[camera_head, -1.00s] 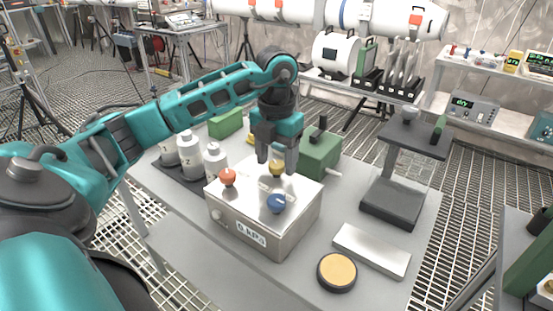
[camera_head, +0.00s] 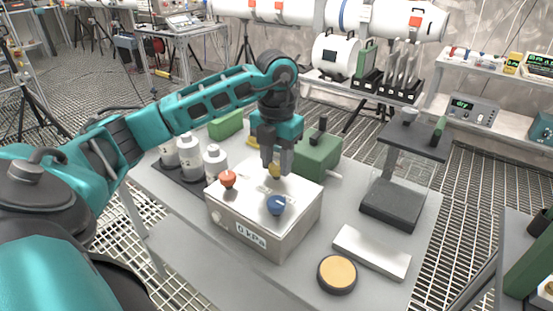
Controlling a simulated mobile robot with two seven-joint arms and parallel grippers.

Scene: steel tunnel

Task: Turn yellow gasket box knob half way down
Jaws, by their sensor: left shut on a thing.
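The gasket box (camera_head: 265,217) is a metal box on the grey table, with a "0 kPa" label on its front. On its top are a red knob (camera_head: 228,179), a blue knob (camera_head: 277,204) and a yellow knob (camera_head: 274,171) at the back. My left gripper (camera_head: 275,168) points down over the box and is shut on the yellow knob. Its fingers hide part of that knob, so its turn angle cannot be told. My right gripper is not in view.
White bottles (camera_head: 190,156) stand in a dark tray left of the box. A green box (camera_head: 318,157) is behind it. A black stand (camera_head: 392,200), a metal bar (camera_head: 371,252) and a round tan-topped puck (camera_head: 337,273) are to the right.

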